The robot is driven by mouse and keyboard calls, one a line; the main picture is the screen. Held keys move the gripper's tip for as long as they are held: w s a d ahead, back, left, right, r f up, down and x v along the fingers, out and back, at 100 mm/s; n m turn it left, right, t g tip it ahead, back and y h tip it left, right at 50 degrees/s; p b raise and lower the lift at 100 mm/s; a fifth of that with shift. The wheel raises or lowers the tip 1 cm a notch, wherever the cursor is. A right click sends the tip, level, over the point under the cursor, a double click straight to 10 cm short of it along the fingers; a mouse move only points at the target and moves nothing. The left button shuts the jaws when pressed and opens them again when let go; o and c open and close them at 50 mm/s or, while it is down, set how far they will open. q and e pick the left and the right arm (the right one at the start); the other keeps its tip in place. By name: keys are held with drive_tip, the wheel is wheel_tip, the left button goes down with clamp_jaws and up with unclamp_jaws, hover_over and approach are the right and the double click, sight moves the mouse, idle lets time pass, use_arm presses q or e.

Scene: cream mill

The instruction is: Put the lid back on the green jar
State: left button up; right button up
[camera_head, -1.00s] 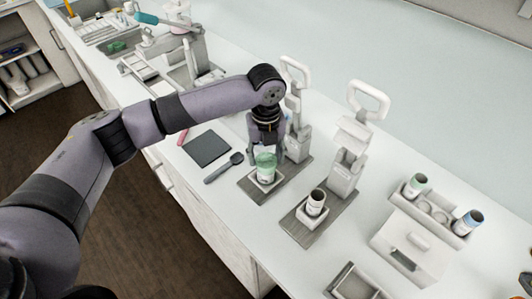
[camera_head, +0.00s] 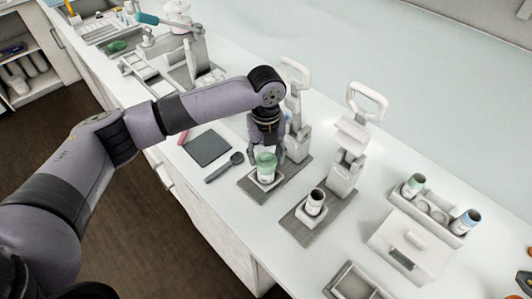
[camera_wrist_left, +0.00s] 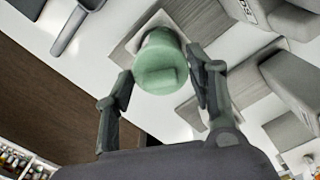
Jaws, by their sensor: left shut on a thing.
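The green jar (camera_head: 265,166) stands upright in a white square holder on a dark board, below my left gripper. In the left wrist view, the round green lid (camera_wrist_left: 159,69) with a raised bar on top covers the jar's mouth. I cannot tell whether it is fully seated. My left gripper (camera_head: 266,152) points down over it. The jar's lower part is mostly hidden there. My right gripper is not in view.
A second board holds a white cup with a dark inside (camera_head: 315,202). Two white lever presses (camera_head: 345,150) stand behind the boards. A dark spatula (camera_head: 224,168) and dark mat (camera_head: 207,148) lie to the left. A rack with jars (camera_head: 437,207) and a white box (camera_head: 408,247) are at right.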

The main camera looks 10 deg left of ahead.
use_arm(q)
drive_tip(key=shift+f+p, duration=0.55)
drive_tip(key=shift+p, duration=0.35)
idle(1.4)
drive_tip(key=o, duration=0.8)
drive_tip(key=shift+o, duration=0.8)
drive_tip(key=o, duration=0.4)
drive_tip(key=shift+c, duration=0.2)
wheel_tip(320, 180, up, 5)
drive_tip(key=p, duration=0.4)
drive_tip(key=shift+f+p, duration=0.2)
drive_tip(key=shift+p, duration=0.15)
